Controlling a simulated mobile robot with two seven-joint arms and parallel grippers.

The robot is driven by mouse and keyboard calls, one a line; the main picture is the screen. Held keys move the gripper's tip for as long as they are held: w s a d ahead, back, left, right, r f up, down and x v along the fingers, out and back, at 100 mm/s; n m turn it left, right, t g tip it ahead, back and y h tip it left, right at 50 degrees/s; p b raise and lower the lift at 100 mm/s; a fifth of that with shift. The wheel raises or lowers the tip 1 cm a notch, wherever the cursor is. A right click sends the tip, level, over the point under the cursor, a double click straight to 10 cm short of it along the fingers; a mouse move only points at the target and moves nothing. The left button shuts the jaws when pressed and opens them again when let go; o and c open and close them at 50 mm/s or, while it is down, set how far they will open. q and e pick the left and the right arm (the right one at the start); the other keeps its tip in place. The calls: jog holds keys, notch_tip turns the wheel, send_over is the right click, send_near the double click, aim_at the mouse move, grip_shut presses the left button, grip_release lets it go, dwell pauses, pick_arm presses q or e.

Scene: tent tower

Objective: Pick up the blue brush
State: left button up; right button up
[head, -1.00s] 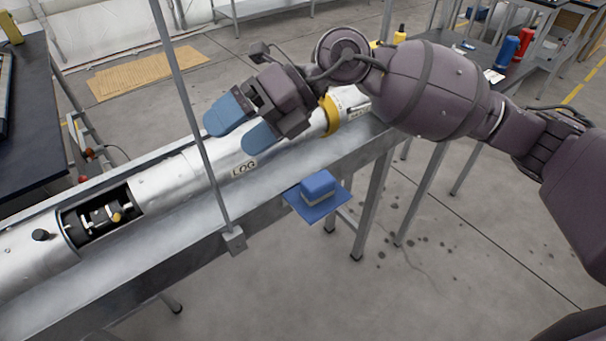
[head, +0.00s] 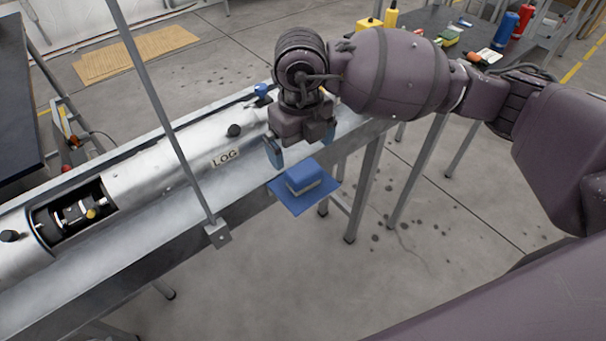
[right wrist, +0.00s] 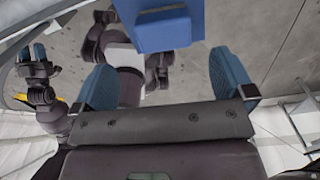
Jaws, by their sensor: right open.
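The blue brush (head: 304,178), a small blue block with a pale band, sits on a square blue pad (head: 290,200) beside the bench's near edge. My right gripper (head: 301,146) is open and empty, its blue-tipped fingers pointing down just behind and above the brush. In the right wrist view the two fingers (right wrist: 168,80) are spread apart. A blue block with a grey band (right wrist: 165,22) shows at the top there, beyond the fingertips. My left gripper (right wrist: 34,55) shows small at the left of that view; its opening is unclear.
A long metal cylinder marked LOG (head: 150,180) lies on the bench behind the brush. A thin upright post (head: 165,115) stands left of my right gripper. Another table (head: 480,45) with bottles is at upper right. The floor in front is clear.

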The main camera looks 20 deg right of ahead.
aim_at(304, 169)
notch_tip(304, 169, down, 3)
jog(key=shift+r, duration=0.2)
jog(key=shift+f, duration=0.35)
jog(key=f, duration=0.3)
jog(key=f+b, duration=0.1)
jog(key=shift+d+f, duration=0.25)
jog(key=shift+f, duration=0.1)
jog(key=shift+c, duration=0.6)
jog(key=c, duration=0.9)
jog(key=shift+o, duration=0.2)
jog(key=shift+r, duration=0.15)
